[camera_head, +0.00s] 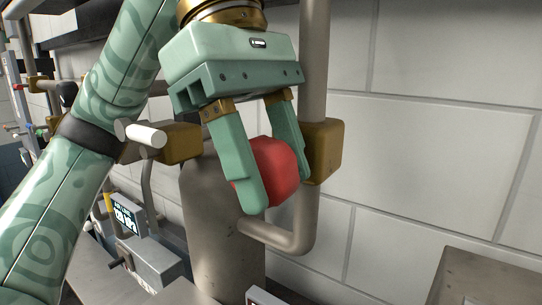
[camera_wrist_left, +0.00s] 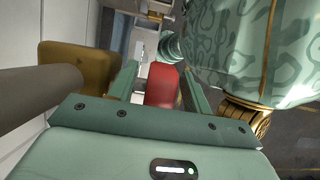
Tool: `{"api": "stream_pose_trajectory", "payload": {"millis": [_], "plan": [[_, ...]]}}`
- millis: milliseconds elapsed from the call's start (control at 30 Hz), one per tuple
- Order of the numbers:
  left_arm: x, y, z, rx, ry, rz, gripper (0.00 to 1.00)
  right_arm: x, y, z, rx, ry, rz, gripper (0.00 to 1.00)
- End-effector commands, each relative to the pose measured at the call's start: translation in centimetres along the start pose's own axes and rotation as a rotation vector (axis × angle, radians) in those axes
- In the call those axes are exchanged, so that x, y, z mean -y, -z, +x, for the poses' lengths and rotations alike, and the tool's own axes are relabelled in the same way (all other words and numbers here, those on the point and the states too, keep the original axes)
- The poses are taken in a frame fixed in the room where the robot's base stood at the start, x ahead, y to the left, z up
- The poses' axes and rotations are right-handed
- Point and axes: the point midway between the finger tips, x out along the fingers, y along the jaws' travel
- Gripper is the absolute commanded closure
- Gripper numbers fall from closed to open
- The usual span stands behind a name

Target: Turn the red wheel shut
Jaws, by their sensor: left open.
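The red wheel (camera_head: 274,172) sits on the pipework in front of the white wall, beside a brass-coloured fitting. My left gripper (camera_head: 279,178) is open, with one finger on each side of the wheel. The near finger covers part of the wheel in the head view. In the left wrist view the red wheel (camera_wrist_left: 162,85) shows between the two fingers of the left gripper (camera_wrist_left: 162,82). I cannot tell whether the fingers touch it. My right gripper is not in view.
A grey vertical pipe (camera_head: 313,60) and a brass block (camera_head: 322,150) stand close to the right of the wheel. A grey cylinder (camera_head: 212,225) is below the gripper. A small display panel (camera_head: 126,214) is at the lower left. A brown-grey box (camera_head: 485,280) is at the lower right.

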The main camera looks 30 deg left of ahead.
Motion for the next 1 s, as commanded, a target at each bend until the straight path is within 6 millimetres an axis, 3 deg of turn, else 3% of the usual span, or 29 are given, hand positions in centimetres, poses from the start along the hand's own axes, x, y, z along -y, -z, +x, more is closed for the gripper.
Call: {"api": "stream_pose_trajectory", "payload": {"millis": [100,267,667,1000], "plan": [[0.00,0.00,-0.01,0.000,0.000,0.000,0.54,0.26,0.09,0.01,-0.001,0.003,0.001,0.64],[0.00,0.00,-0.03,-0.001,0.000,0.000,0.96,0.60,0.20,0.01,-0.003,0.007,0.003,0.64],[0.02,-0.06,0.00,-0.058,-0.001,0.000,0.95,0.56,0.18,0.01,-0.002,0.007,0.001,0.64],[0.04,-0.27,0.22,-0.304,-0.005,-0.002,0.96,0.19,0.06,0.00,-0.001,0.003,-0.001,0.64]]}}
